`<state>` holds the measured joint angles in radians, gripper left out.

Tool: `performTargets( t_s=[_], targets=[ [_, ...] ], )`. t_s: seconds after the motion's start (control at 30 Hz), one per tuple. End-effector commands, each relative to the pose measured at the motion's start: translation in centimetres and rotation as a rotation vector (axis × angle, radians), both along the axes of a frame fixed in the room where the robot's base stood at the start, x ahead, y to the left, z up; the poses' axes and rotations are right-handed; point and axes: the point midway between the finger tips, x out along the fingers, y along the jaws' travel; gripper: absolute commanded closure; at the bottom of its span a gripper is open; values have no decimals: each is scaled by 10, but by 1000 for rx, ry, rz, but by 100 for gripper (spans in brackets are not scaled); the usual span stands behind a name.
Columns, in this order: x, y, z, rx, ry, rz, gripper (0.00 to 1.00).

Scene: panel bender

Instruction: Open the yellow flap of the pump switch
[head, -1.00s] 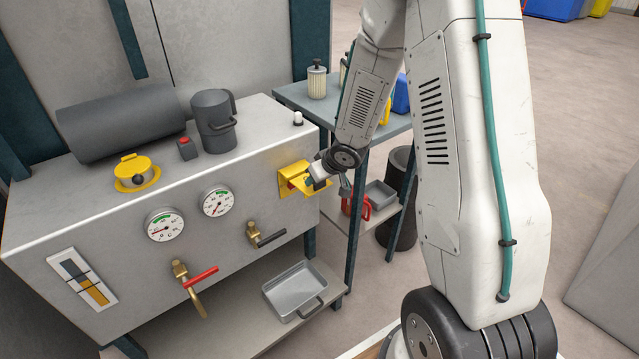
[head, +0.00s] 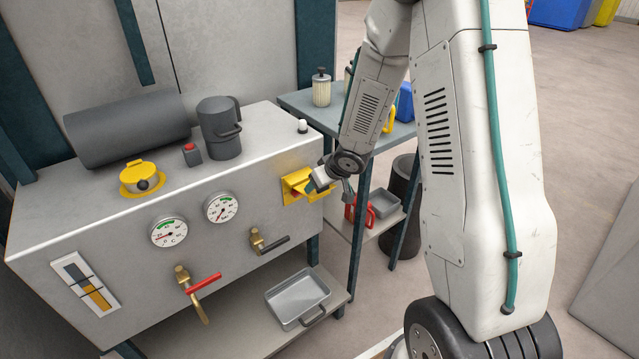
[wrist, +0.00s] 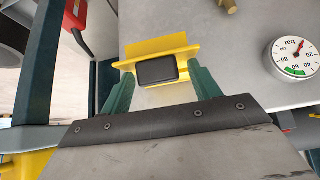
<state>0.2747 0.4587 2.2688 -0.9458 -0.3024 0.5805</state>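The yellow flap and housing of the pump switch (head: 293,184) sit on the right end of the grey cabinet's front. My gripper (head: 315,186) is right at it and covers part of it. In the wrist view the yellow flap (wrist: 157,46) lies just beyond the fingertips, and a dark rounded block (wrist: 157,70) shows in front of it. The teal fingers of my gripper (wrist: 160,88) are apart, one on each side of this block. I cannot tell whether they touch the yellow part, nor the flap's exact angle.
Two gauges (head: 169,231), a red-handled valve (head: 203,284) and a black-handled valve (head: 270,243) are left of the switch. A metal tray (head: 297,296) lies on the shelf below. A side table (head: 290,101) with several items stands close behind my arm.

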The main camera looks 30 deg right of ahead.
Motion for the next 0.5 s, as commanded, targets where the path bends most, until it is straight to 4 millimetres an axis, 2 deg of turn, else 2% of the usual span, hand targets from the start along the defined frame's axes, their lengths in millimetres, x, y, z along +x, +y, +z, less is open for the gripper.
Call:
performTargets(
  t_s=[0.23, 0.5],
  targets=[
    [-7, -2, 9, -1, 1, -1, 38],
    [-32, -5, 44, -1, -2, -1, 38]
  ],
)
